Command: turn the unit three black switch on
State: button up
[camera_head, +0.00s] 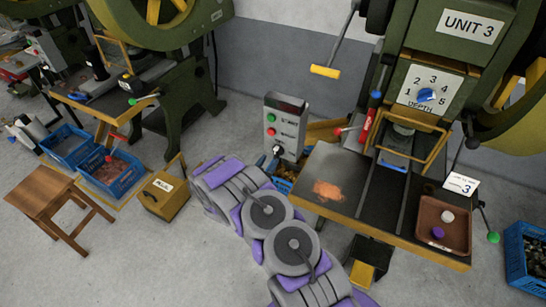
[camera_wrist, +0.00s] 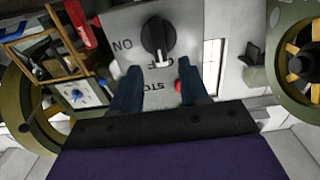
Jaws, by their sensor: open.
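The unit three black switch (camera_wrist: 157,38) is a round knob on a grey panel in the wrist view, where the lettering appears upside down. Its white mark points toward the OFF label, and ON stands to its left. My gripper (camera_wrist: 162,88) is open, its two dark fingers on either side below the knob in the picture; I see no contact. In the head view the switch (camera_head: 278,151) sits low on the grey control box (camera_head: 286,124), under the green START and red buttons. My arm reaches toward the box there; its fingers are hard to make out.
The UNIT 3 press (camera_head: 444,55) with its blue depth dial (camera_head: 425,95) stands right of the box. Its work table (camera_head: 330,165) lies close by, with a brown tray (camera_head: 425,212) at right. A wooden stool (camera_head: 45,195) and yellow PLUG box (camera_head: 163,195) are at left.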

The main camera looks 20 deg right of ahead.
aim_at(275, 153)
jog(key=shift+b+x, duration=0.45)
jog(key=shift+x, duration=1.9)
grip_shut()
